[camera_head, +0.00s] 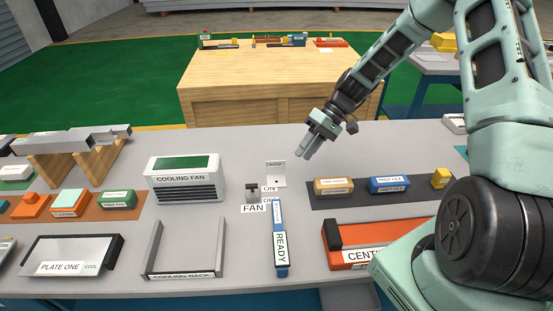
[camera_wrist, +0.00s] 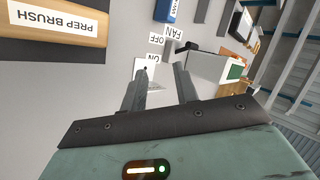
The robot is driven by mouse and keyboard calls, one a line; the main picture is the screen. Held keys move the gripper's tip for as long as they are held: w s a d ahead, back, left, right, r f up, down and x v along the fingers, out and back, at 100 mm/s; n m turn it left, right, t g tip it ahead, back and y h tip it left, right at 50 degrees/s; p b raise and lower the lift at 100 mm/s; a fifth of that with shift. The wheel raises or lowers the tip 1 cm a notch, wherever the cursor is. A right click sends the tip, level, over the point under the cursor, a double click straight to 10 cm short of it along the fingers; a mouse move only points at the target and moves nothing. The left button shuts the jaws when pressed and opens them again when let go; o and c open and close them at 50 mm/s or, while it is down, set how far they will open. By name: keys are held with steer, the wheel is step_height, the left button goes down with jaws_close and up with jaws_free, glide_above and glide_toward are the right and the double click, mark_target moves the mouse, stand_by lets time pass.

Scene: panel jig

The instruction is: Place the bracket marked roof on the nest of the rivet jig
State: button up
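My gripper (camera_head: 309,146) is raised above the grey bench, up and to the right of the fan switch. In the wrist view its two fingers (camera_wrist: 160,80) stand apart with nothing between them, so it is open and empty. A small pale L-shaped plate (camera_head: 276,174) with a dark hole stands on the bench, below and left of my gripper. It also shows past the fingers in the wrist view (camera_wrist: 147,71). I cannot read a mark on it. No bracket reading "roof" and no labelled rivet jig can be made out.
A cooling fan (camera_head: 185,180), fan switch (camera_head: 252,193) and cooling rack (camera_head: 185,275) stand left of centre. A blue "ready" bar (camera_head: 280,240) lies in front. A prep brush (camera_head: 333,187) and prep file (camera_head: 388,184) lie right. A wooden bench (camera_head: 270,105) stands behind.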

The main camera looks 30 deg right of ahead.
steer(key=w+d+r+n+t+h+p, duration=0.15)
steer(key=w+r+n+h+p, duration=0.25)
steer(key=r+n, duration=0.55)
steer(key=n+t+p, duration=0.1)
steer(key=n+p, duration=0.1)
steer(key=p, duration=0.4)
glide_above(276, 174)
steer(key=f, duration=1)
steer(key=d+f, duration=0.1)
steer(key=f, duration=0.5)
steer(key=shift+s, duration=0.1)
steer(key=shift+a+f, duration=0.2)
steer(key=shift+f, duration=0.4)
jaws_close()
